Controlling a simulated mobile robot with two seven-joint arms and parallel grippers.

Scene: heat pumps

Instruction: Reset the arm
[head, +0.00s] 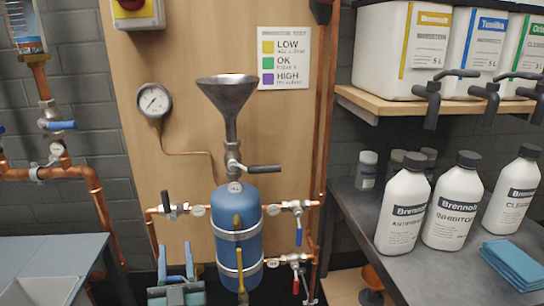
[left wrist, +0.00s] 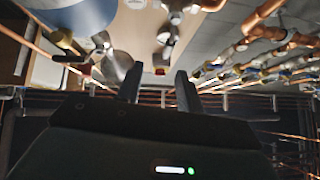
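My left gripper (head: 175,258) is at the bottom of the head view, left of the blue tank (head: 237,215). Its two fingers point up and stand apart with nothing visible between them. The left wrist view also shows the two fingers (left wrist: 159,85) spread and empty. The pipes and board appear at odd angles there. My right gripper is in neither view. The blue tank stands upright against the wooden board, with a metal funnel (head: 228,95) and a black-handled valve (head: 262,169) above it.
Copper pipes (head: 97,200) with valves flank the board. At right, a grey counter (head: 350,215) holds white bottles (head: 404,210) and a blue cloth (head: 515,262). Jugs (head: 405,50) with taps stand on a shelf above. A grey surface (head: 50,255) lies at lower left.

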